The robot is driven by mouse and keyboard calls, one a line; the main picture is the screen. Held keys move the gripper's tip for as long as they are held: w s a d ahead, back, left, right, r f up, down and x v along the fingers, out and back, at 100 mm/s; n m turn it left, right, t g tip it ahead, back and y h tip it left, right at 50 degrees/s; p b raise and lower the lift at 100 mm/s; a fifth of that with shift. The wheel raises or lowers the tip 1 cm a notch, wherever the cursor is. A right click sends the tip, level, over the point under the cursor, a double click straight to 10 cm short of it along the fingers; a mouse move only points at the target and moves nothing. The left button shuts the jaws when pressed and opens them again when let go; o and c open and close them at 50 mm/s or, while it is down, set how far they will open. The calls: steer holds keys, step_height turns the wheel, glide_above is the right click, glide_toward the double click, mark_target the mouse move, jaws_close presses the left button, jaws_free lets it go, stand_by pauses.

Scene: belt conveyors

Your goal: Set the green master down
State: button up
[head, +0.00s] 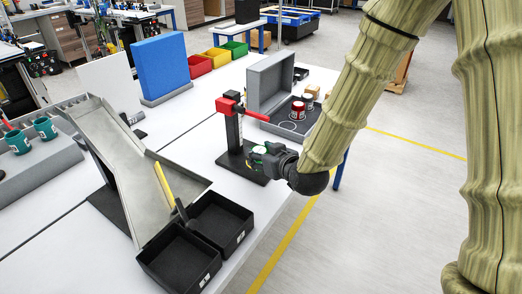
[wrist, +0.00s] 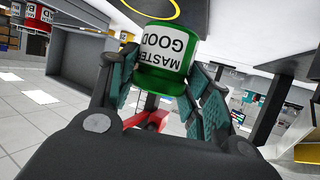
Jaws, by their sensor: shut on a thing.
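The green master (wrist: 165,84), with a white "MASTER GOOD" label, is between the fingers of my gripper (wrist: 163,88) in the wrist view, which appears upside down. My gripper is shut on it. In the head view my gripper (head: 262,156) is low over the black base (head: 240,167) of a stand with a red head (head: 230,105). Only a little of the green master (head: 257,149) shows there. In the wrist view a yellow ring (wrist: 176,14) on a black surface is close to the master's end. I cannot tell whether the master touches that surface.
An open grey case (head: 272,83) behind the stand holds a red master (head: 298,111) and brown pieces; a white circle (head: 287,127) there is empty. A metal chute (head: 120,140) and black bins (head: 221,222) are left and in front. Table is clear around the stand's left side.

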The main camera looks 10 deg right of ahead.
mark_target(261, 150)
steer(key=w, duration=0.2)
steer(key=w+d+p, duration=0.1)
steer(key=w, duration=0.4)
steer(key=shift+d+f+p, duration=0.2)
steer(key=shift+f+p, duration=0.7)
steer(key=shift+f, duration=1.15)
steer(key=shift+f, duration=0.1)
steer(key=o, duration=1.3)
